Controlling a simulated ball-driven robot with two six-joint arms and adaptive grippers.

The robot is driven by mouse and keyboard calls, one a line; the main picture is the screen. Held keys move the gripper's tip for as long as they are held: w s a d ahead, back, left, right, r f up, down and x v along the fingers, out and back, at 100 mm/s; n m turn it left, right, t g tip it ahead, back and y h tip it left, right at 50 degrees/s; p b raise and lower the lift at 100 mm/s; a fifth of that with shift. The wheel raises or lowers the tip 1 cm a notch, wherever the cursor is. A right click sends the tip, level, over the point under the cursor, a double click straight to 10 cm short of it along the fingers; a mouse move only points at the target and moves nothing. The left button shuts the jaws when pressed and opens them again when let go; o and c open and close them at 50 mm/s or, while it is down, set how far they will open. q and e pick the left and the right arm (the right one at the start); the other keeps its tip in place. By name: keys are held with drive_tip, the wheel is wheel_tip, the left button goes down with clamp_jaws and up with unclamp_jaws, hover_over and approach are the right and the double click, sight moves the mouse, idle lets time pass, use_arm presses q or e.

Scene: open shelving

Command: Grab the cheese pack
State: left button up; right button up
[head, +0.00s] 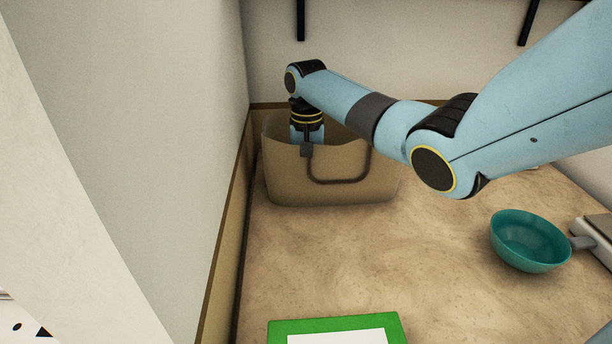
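My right arm comes in from the right and reaches down into a tan bag-like basket (285,178) at the back left of the surface. Its wrist is at the basket's rim, and the gripper itself is hidden behind the basket's front wall. I cannot tell whether it is open or shut, or whether it holds anything. No cheese pack can be made out; the inside of the basket is mostly hidden. My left gripper is not in view.
A teal bowl (528,241) stands at the right, beside a grey-and-white object (597,238) cut by the frame edge. A green-bordered white item (335,326) lies at the front. A wall (150,130) closes the left side. The middle surface is clear.

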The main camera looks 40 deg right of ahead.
drive_tip(key=c, duration=1.4)
drive_tip(key=shift+r, duration=0.15)
